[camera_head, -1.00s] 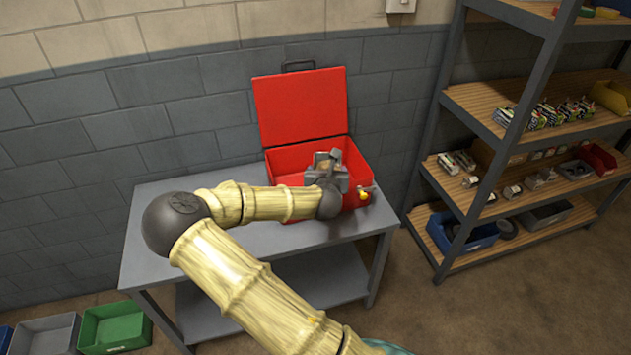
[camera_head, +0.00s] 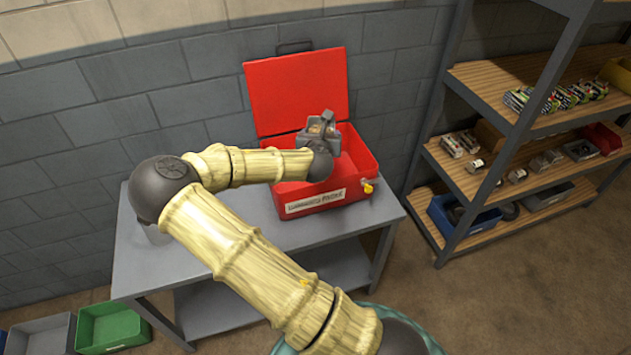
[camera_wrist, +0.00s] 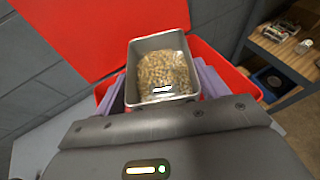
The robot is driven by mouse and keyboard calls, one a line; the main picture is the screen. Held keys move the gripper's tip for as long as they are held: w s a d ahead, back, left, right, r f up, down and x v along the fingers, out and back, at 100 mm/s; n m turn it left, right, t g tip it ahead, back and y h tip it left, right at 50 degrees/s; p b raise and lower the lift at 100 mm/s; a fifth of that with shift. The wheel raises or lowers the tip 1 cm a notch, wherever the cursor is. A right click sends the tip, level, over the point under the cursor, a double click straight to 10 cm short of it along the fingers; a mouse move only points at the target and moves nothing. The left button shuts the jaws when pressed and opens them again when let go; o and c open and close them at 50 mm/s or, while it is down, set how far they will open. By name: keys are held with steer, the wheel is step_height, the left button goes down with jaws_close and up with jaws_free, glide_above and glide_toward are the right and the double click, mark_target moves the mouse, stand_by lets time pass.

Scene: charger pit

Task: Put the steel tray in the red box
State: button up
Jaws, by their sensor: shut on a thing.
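The steel tray (camera_wrist: 160,43) is a small grey open tray holding a mass of small tan pieces. My gripper (camera_wrist: 162,85) is shut on it, with one purple finger on each side in the wrist view. In the head view the tray (camera_head: 309,138) is up over the red box (camera_head: 357,157), near my dark wrist. The red box stands on the grey table with its lid (camera_head: 296,90) open against the wall. It has a label on its front and a yellow latch. My wrist and the tray hide part of the box's inside.
The grey table (camera_head: 250,262) has clear surface left of and in front of the box. A metal shelf unit (camera_head: 477,170) with bins and small parts stands at the right. Green (camera_head: 110,325) and grey (camera_head: 40,336) bins sit low at the left.

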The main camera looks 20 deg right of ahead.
steer(key=shift+s+d+f, duration=0.1)
steer(key=shift+s, duration=0.05)
step_height(320, 180, down, 6)
steer(key=shift+r+b, duration=0.1)
steer(key=shift+b, duration=0.2)
step_height(320, 180, down, 4)
steer(key=shift+r, duration=0.1)
stand_by(0.4)
